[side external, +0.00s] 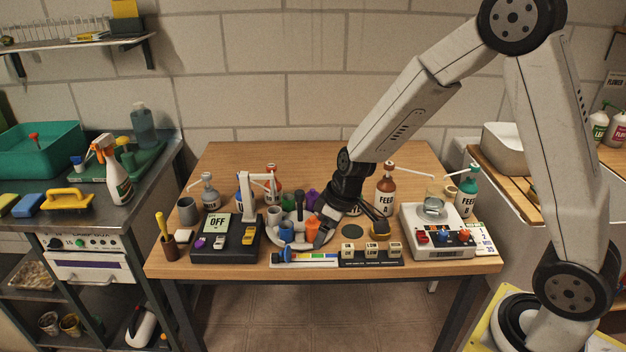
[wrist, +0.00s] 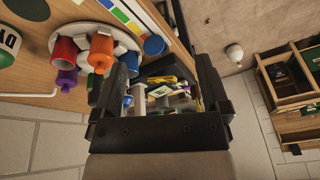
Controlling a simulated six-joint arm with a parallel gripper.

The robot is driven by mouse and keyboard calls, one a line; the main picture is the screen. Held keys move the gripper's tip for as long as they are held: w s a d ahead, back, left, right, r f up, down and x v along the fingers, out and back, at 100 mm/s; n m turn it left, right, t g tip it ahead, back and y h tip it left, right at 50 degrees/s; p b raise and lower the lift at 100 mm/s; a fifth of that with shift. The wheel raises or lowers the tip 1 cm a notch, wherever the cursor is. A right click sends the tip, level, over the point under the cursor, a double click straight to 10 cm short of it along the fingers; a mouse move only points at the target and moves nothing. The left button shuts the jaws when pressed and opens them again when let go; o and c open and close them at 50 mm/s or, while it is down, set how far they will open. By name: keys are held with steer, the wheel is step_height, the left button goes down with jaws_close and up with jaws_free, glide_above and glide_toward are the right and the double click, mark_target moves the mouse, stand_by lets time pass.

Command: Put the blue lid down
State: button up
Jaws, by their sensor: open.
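My gripper (side external: 350,226) is over the front of the table, to the right of the round white rack (side external: 272,237), with its fingers spread apart. In the wrist view the fingers (wrist: 160,78) are also wide apart, with nothing seen held between them. A blue round piece (side external: 286,236) sits at the front of the rack, left of an orange piece (side external: 312,229). A blue round piece (wrist: 154,46) also shows in the wrist view by the rack's edge, just beyond the fingers. I cannot tell which blue piece is the lid.
A black OFF device (side external: 228,240) stands left of the rack, and a white scale (side external: 438,232) stands at the right. A colour strip (side external: 310,259) and small labelled blocks (side external: 370,252) line the front edge. Pump bottles stand behind. The back of the table is clear.

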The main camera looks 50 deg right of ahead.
steer(key=s+r+m+h, duration=0.1)
steer(key=s+m, duration=0.1)
steer(key=s, duration=0.4)
steer(key=s+d+r+m+h, duration=0.1)
steer(key=s+r+m, duration=0.1)
steer(key=s, duration=0.5)
steer(key=shift+d+r, duration=0.25)
steer(key=shift+r, duration=0.05)
steer(key=c, duration=0.4)
steer(key=shift+o, duration=0.2)
steer(key=n+g, duration=0.3)
steer(key=n, duration=0.3)
glide_above(284, 254)
steer(key=d, duration=0.1)
steer(key=f, duration=0.7)
steer(key=shift+d+f, duration=0.15)
steer(key=shift+d, duration=0.05)
steer(key=shift+w+a+f, duration=0.15)
steer(key=shift+w+f, duration=0.25)
steer(key=shift+w, duration=0.15)
steer(key=shift+f, duration=0.1)
steer(key=shift+f, duration=1.15)
